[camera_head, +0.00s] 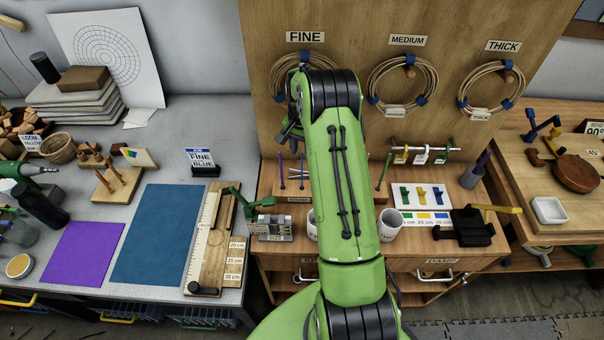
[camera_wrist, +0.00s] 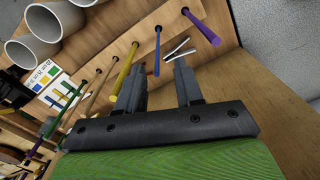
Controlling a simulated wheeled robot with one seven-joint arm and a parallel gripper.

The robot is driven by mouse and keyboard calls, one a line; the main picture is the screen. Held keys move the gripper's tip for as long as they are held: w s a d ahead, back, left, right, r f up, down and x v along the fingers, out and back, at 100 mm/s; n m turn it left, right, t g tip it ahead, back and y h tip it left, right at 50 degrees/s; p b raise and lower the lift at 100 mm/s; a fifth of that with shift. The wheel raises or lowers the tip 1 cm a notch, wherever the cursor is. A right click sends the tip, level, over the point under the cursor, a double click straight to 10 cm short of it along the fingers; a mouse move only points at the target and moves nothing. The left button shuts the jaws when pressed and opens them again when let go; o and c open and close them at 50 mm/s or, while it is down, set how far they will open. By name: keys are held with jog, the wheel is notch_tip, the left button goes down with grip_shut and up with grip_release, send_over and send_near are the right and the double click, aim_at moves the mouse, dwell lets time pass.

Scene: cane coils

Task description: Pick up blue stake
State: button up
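The blue stake (camera_wrist: 157,50) stands upright in a wooden rack in the wrist view, between a yellow stake (camera_wrist: 125,75) and a purple stake (camera_wrist: 201,27). It also shows in the head view (camera_head: 302,171), just left of my arm. My gripper (camera_wrist: 161,66) is open and empty, with its two fingers apart. In the wrist picture the blue stake lies just beyond the fingertips, roughly in line with the gap between them. I cannot tell the exact distance. In the head view my gripper (camera_head: 292,131) is partly hidden by my arm.
A small silver tool (camera_wrist: 178,48) lies beside the blue stake near the fingertips. Several other stakes stand in the same row. White cups (camera_wrist: 62,17) stand near the rack. A wooden panel (camera_head: 345,115) with cane coils rises behind the bench.

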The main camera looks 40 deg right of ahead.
notch_tip(320, 180, down, 5)
jog(key=shift+s+f+p, duration=0.15)
jog(key=shift+p, duration=0.45)
grip_shut()
